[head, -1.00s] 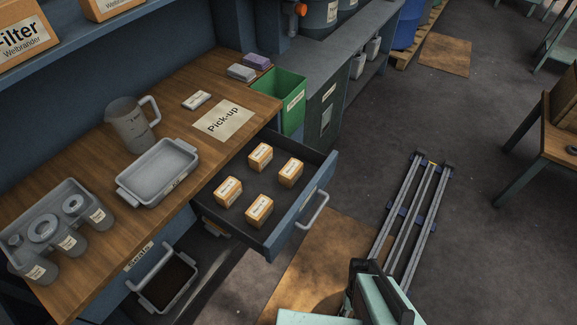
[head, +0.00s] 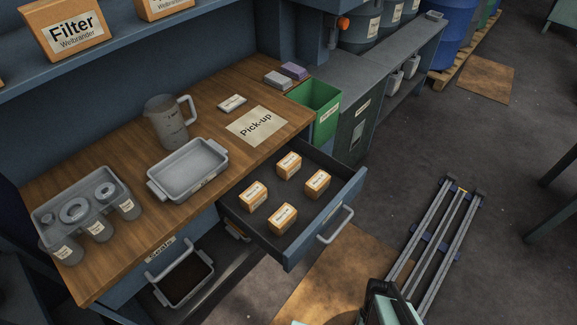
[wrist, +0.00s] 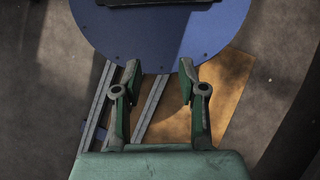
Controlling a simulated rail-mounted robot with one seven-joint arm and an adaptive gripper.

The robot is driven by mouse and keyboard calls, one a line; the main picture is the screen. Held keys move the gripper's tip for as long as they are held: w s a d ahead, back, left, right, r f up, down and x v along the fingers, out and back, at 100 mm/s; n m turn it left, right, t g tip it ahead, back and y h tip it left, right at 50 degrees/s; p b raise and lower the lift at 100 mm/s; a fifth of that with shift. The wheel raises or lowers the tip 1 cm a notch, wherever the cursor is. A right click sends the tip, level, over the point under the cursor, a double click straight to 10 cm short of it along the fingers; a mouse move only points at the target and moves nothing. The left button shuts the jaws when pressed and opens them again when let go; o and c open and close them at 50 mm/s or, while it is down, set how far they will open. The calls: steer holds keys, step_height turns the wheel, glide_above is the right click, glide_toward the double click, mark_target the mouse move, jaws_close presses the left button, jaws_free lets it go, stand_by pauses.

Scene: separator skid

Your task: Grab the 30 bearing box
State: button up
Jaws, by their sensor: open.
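Several small orange-brown boxes with white labels stand in the open drawer (head: 240,229) under the workbench: a back one (head: 289,165), a right one (head: 317,183), a left one (head: 253,196) and a front one (head: 283,218). The label print is too small to read, so I cannot tell which is the 30 bearing box. My gripper (wrist: 160,76) is open and empty in the wrist view, over the floor and a blue round plate. The gripper's fingers do not show in the head view. No box shows in the wrist view.
The drawer stands pulled out with its handle (head: 336,224) to the front right. A green bin (head: 325,108) stands behind the drawer.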

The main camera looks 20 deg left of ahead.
stand_by(0.4)
steer(key=o, duration=1.1)
steer(key=shift+o, duration=0.2)
